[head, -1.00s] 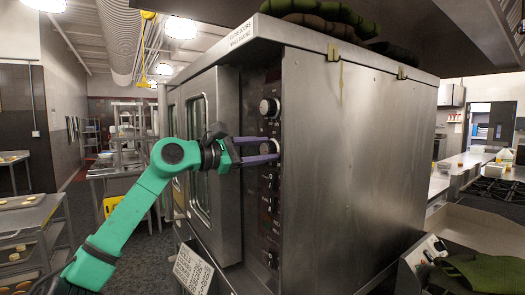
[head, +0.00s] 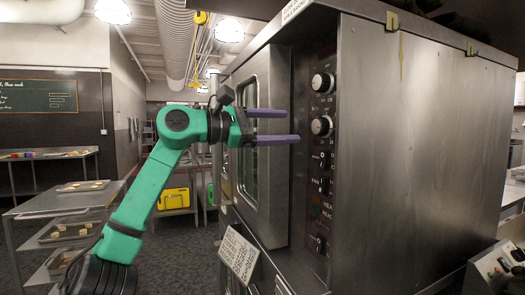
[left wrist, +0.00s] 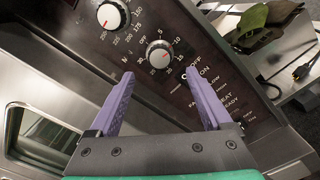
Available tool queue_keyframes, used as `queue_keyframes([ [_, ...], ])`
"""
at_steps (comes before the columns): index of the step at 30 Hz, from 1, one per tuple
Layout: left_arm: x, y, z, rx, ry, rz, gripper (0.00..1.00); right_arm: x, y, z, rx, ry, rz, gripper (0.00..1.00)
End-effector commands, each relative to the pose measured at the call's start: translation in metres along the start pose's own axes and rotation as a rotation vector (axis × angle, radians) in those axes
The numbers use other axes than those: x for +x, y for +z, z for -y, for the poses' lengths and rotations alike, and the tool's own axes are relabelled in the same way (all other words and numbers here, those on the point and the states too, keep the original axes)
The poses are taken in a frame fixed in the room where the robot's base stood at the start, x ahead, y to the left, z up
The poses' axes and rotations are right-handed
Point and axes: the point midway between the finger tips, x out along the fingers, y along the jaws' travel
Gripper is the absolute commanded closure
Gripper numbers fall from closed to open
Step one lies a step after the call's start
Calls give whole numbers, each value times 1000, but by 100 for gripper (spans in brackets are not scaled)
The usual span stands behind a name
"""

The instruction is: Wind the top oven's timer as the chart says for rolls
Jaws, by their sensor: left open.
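The steel oven (head: 420,130) stands on the right with a dark control panel. Its upper dial (head: 322,82) bears temperature numbers in the left wrist view (left wrist: 112,15). The timer dial (head: 321,125) below it is marked OFF, 5, 10, 15 and on to 30 in the left wrist view (left wrist: 159,54). My right gripper is out of view.
A white placard (head: 239,254) with unreadable small text hangs low on the oven front. A chalkboard (head: 38,95) is on the far left wall. The glazed oven door (head: 250,140) is behind my gripper. A tray rack (head: 75,215) stands at left.

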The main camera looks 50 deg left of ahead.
Motion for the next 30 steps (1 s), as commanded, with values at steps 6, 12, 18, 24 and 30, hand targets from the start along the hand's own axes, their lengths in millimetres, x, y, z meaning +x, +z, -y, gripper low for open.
queue_keyframes([
  [6, -50, -2, 2, 0, 1, 0, 17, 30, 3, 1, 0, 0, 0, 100],
  [12, -59, 0, 0, 0, -2, 0, 17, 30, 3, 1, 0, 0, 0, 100],
  [18, -59, 1, 0, 0, -2, 0, 17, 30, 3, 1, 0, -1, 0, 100],
  [24, -58, 0, 0, 0, -2, 0, 17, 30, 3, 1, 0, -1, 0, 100],
  [30, -58, 1, 0, 0, -1, 0, 17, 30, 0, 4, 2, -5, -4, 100],
])
